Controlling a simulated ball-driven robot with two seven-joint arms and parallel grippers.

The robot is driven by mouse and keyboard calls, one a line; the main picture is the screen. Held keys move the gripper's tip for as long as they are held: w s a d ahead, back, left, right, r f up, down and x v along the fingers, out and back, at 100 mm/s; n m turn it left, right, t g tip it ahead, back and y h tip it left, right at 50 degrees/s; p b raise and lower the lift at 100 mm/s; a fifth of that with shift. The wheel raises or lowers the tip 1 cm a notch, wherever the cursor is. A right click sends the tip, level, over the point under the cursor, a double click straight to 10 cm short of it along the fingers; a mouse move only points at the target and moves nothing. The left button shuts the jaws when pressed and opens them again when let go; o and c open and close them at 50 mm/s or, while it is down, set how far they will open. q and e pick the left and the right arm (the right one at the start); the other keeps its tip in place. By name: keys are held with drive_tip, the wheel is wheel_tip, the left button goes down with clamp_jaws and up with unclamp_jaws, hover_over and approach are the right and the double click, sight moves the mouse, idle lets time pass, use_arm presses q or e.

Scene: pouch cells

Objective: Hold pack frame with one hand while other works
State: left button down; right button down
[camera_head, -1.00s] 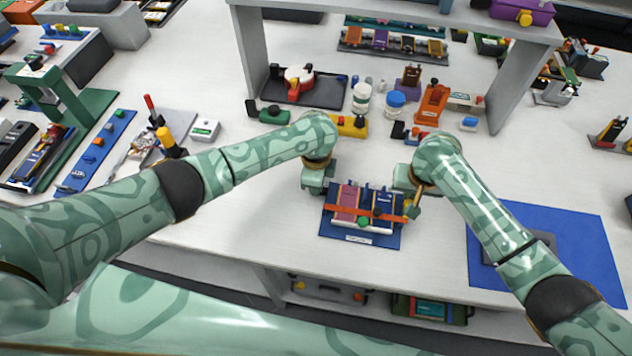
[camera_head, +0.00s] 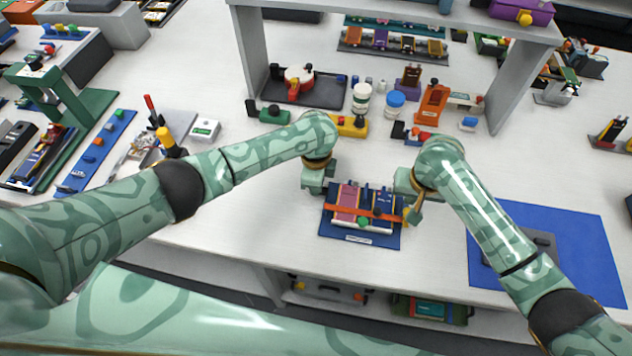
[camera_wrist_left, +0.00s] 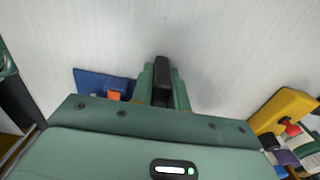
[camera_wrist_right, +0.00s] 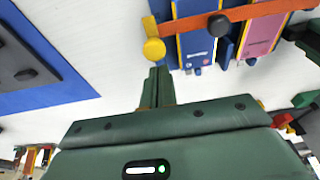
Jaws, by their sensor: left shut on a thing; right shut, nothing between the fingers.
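The pack frame (camera_head: 352,238) is a blue base near the table's front edge. It carries pink and dark blue pouch cells (camera_head: 347,199) under an orange bar (camera_head: 338,209). My left gripper (camera_head: 328,190) is at the frame's left side. In the left wrist view its fingers (camera_wrist_left: 162,82) are shut around a dark piece beside the frame's blue corner (camera_wrist_left: 92,82); the contact is partly hidden. My right gripper (camera_head: 411,217) is at the frame's right side, shut and empty. In the right wrist view its fingertips (camera_wrist_right: 157,85) are just short of a yellow knob (camera_wrist_right: 154,49) at the frame's edge.
A blue mat (camera_head: 590,240) with a dark plate lies to the right. White jars (camera_head: 361,97), an orange stand (camera_head: 431,104) and a yellow block (camera_head: 350,126) stand behind the grippers, under a grey gantry (camera_head: 508,85).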

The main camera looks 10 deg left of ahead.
drive_tip(key=shift+w+r, duration=0.2)
drive_tip(key=shift+r, duration=0.6)
drive_tip(key=shift+w+r, duration=0.2)
drive_tip(key=shift+r, duration=0.6)
drive_tip(key=shift+w+r, duration=0.2)
drive_tip(key=shift+r, duration=0.6)
use_arm(q)
drive_tip(key=c, duration=1.3)
unclamp_jaws()
